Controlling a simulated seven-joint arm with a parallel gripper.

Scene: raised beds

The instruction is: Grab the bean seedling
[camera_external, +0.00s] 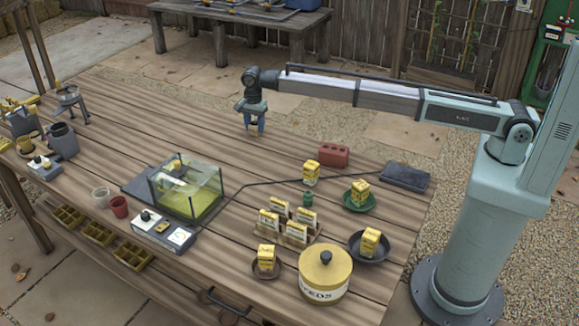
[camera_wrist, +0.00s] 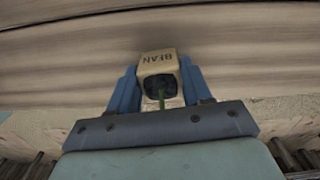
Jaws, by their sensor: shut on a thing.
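The bean seedling (camera_wrist: 158,66) is a small tan-yellow pot marked BEAN, with a dark top opening and a short green stem. My gripper (camera_wrist: 157,88) has its blue fingers closed on either side of it in the wrist view. In the external view my gripper (camera_external: 254,128) points down over the far part of the wooden table (camera_external: 190,118). The seedling is mostly hidden between the fingers there. I cannot tell for sure how high it is above the boards.
Several similar yellow packs stand at the table's right, some in a wooden rack (camera_external: 287,232), others on a green dish (camera_external: 360,195) and dark dishes (camera_external: 368,246). A red brick (camera_external: 333,156), a glass tank (camera_external: 187,188) and a seed tin (camera_external: 325,275) stand nearby. The boards below my gripper look clear.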

